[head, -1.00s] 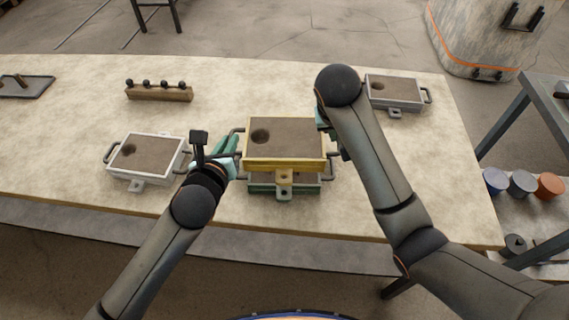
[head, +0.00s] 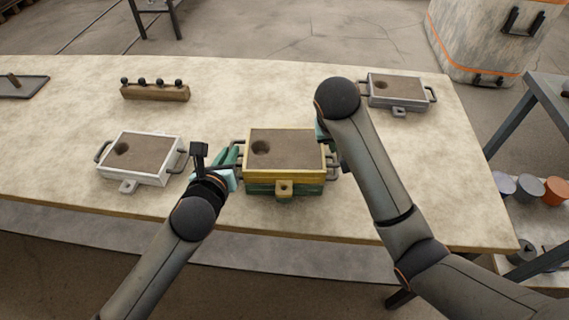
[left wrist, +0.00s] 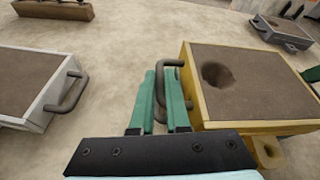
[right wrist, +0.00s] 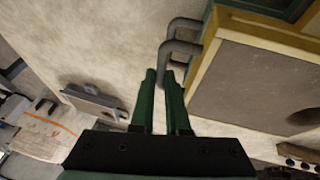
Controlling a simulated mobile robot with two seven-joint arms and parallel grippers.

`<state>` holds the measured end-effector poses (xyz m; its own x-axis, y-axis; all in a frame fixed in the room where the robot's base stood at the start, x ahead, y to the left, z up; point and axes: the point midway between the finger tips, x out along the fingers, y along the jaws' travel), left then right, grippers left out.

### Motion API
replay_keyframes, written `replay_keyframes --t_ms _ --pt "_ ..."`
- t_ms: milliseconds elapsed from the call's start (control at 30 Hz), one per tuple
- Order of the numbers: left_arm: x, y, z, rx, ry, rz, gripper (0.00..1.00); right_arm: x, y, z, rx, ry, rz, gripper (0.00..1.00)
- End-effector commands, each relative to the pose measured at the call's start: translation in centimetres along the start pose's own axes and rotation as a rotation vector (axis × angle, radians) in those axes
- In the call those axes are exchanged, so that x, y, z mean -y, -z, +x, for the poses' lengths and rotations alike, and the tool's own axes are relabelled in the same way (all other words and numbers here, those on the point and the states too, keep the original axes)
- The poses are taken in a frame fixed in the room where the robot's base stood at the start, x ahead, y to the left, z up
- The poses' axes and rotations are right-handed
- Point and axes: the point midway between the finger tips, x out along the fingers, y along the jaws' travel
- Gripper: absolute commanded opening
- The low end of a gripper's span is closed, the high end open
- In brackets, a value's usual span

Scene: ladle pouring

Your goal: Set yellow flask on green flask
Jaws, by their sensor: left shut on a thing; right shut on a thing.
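The yellow flask (head: 286,147) is a box frame filled with brown sand with a round hole near one corner. It sits directly above the green flask (head: 262,188), with their front lugs lined up; I see no clear gap between them. My left gripper (head: 235,165) is shut on the yellow flask's left handle, as the left wrist view (left wrist: 168,95) shows. My right gripper (right wrist: 164,82) is shut on its other handle in the right wrist view; in the head view my arm partly hides it. Most of the green flask is covered by the yellow one.
A white flask (head: 143,158) stands to the left on the table, and a grey flask (head: 398,90) at the back right. A wooden block with dark knobs (head: 155,92) is at the back left. A dark tray (head: 22,88) lies far left. The table behind the stack is clear.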

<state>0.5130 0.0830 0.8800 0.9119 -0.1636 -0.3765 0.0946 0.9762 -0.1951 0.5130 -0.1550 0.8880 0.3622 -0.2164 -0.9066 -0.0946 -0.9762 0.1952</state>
Motion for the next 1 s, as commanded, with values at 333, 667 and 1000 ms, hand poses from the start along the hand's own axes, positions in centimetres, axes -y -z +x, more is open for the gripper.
replay_keyframes --t_ms 333,667,1000 --pt "-0.11 0.57 0.33 0.008 0.003 0.000 0.00 0.17 -0.22 0.77 -0.006 0.001 0.002 0.00" --pt "-0.20 0.91 0.38 0.000 0.000 0.000 0.19 0.19 -0.38 0.91 0.000 0.000 0.000 0.19" --pt "-0.20 0.91 0.38 0.000 0.000 0.000 0.43 0.21 -0.38 0.91 0.000 0.000 0.000 0.43"
